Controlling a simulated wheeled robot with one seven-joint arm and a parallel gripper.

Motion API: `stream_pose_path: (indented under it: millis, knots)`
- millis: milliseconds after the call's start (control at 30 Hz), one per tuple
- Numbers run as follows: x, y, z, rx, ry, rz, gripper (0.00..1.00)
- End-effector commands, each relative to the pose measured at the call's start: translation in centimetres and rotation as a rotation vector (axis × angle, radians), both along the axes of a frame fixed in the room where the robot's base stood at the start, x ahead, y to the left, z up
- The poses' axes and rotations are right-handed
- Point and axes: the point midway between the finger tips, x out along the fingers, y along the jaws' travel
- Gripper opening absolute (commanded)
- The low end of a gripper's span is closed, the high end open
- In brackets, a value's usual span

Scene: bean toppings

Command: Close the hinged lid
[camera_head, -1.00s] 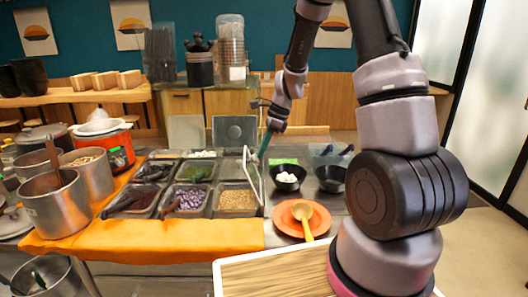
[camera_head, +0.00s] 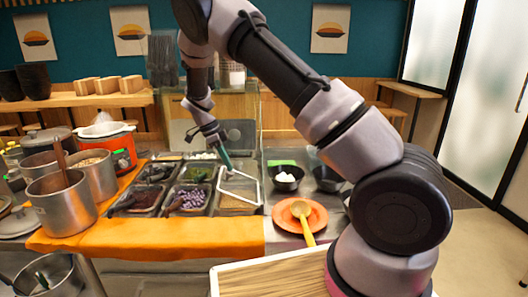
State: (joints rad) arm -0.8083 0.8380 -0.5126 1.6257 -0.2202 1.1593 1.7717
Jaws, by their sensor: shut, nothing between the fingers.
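The hinged lid (camera_head: 243,174) is a clear panel with a white frame. It stands tilted over the right end of the topping trays, partly open, leaning to the left. My gripper (camera_head: 227,162) has teal fingertips and is shut and empty. It is at the upper left part of the lid's frame; I cannot tell whether it touches it. The tray of tan beans (camera_head: 236,200) lies under the lid and shows through it. The tray of purple beans (camera_head: 190,199) is left of it and uncovered.
Several dark topping trays fill the counter's middle. Right of the lid are a black bowl with white cubes (camera_head: 287,178), another dark bowl (camera_head: 328,178) and an orange plate (camera_head: 313,222) with a yellow ladle. Steel pots (camera_head: 66,206) and an orange cooker (camera_head: 122,153) stand left.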

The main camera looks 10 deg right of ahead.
Motion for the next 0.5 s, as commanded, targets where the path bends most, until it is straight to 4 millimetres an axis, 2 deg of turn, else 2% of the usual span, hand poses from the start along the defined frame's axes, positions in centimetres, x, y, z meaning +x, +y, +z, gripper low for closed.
stream_pose_path:
  millis: [100, 267, 500]
  knots:
    - [0.3, 1.5, -1.7, -0.111, 0.022, 0.006, 0.00]
    - [0.6, 2.8, -3.4, -0.238, 0.046, 0.003, 0.00]
    - [0.8, 3.9, -5.4, -0.222, 0.047, -0.001, 0.00]
